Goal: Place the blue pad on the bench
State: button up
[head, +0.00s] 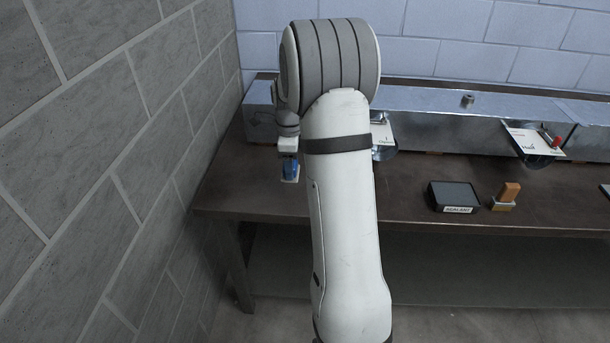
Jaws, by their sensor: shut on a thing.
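My gripper (289,168) hangs over the left part of the bench, just left of my white forearm. It is shut on the blue pad (288,167), a small blue piece showing between the fingers. I cannot tell from this view how high the pad is above the bench top. The bench (265,195) is a dark brown table with a worn top. My own arm hides part of its middle.
A long metal duct (430,115) runs along the back of the bench, with white cards (525,139) at its openings. A black tray labelled sealant (453,196) and a wood-handled block (507,196) stand to the right. A grey block wall (110,150) closes the left side.

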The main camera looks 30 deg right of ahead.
jog(key=shift+s+d+f, duration=0.1)
jog(key=shift+f, duration=3.1)
jog(key=shift+f, duration=0.15)
jog(key=o, duration=1)
